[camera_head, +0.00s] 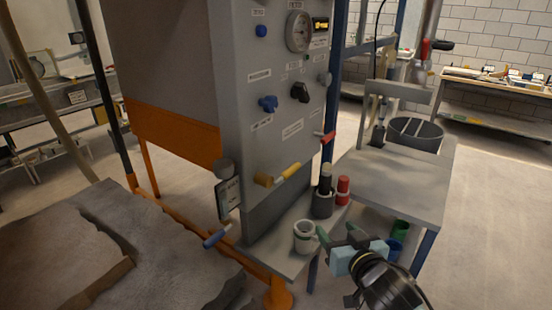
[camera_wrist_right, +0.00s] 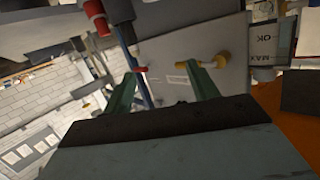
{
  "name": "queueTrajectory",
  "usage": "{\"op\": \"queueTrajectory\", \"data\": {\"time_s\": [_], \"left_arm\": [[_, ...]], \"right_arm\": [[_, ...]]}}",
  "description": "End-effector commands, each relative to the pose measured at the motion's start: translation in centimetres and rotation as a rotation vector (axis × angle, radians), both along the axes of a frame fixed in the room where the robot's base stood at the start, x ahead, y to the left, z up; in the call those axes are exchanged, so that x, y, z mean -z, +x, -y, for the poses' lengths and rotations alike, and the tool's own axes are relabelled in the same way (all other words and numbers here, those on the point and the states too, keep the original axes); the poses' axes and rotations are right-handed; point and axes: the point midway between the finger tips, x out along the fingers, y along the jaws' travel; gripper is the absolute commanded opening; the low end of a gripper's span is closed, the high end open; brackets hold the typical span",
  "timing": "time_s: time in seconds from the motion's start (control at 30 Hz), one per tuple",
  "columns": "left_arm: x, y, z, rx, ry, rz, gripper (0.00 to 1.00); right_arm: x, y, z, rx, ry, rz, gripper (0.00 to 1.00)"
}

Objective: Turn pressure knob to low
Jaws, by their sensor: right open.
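The grey control panel (camera_head: 245,80) stands at the centre of the head view. A round gauge (camera_head: 298,31) sits near the top. The labels are too small to read, so I cannot tell which is the pressure knob. My right gripper (camera_head: 340,236) is open and empty, low in front of the panel and well below the knobs. Its green fingers also show in the right wrist view (camera_wrist_right: 162,73). My left gripper is out of view.
A yellow-handled lever (camera_head: 278,174) and a red-handled lever (camera_head: 325,137) stick out below the knobs. A white mug (camera_head: 304,237) and a red bottle (camera_head: 343,190) stand on the ledge near my right gripper. A grey side table (camera_head: 400,185) holds a bucket (camera_head: 414,134).

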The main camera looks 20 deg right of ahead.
Motion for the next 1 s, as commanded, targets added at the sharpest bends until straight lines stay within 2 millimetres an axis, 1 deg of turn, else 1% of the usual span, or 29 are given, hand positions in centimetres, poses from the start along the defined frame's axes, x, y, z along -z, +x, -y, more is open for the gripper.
{"op": "queueTrajectory", "data": {"time_s": [0.03, 0.07, 0.1, 0.2, 0.3, 0.4, 0.53, 0.67, 0.73, 0.87, 1.0], "left_arm": [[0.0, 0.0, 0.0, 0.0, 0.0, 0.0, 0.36], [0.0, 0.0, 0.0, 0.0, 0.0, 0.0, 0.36], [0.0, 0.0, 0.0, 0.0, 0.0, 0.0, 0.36], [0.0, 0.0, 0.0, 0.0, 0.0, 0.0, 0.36], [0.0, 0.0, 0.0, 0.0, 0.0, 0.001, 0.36], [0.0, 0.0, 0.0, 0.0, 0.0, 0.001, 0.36], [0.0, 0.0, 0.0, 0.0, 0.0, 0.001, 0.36], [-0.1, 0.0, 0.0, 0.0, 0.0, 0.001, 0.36], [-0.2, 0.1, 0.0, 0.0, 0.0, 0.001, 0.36], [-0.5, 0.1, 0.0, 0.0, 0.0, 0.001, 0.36], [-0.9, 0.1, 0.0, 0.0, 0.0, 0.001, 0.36]], "right_arm": [[-2.5, 2.0, 0.3, -0.032, 0.009, 0.108, 0.59], [-4.0, 3.0, 0.3, -0.058, 0.021, 0.175, 0.59], [-6.1, 4.2, 0.3, -0.104, 0.037, 0.26, 0.59], [-10.8, 6.3, -0.2, -0.246, 0.072, 0.435, 0.59], [-14.3, 7.2, -0.8, -0.398, 0.095, 0.542, 0.59], [-16.4, 7.5, -1.2, -0.527, 0.107, 0.592, 0.59], [-17.9, 7.5, -1.5, -0.633, 0.114, 0.61, 0.59], [-18.5, 7.7, -1.8, -0.672, 0.12, 0.613, 0.59], [-18.8, 8.1, -2.1, -0.676, 0.12, 0.614, 0.59], [-19.6, 9.5, -3.3, -0.675, 0.122, 0.615, 0.59], [-20.8, 11.6, -4.9, -0.675, 0.122, 0.616, 0.59]]}}
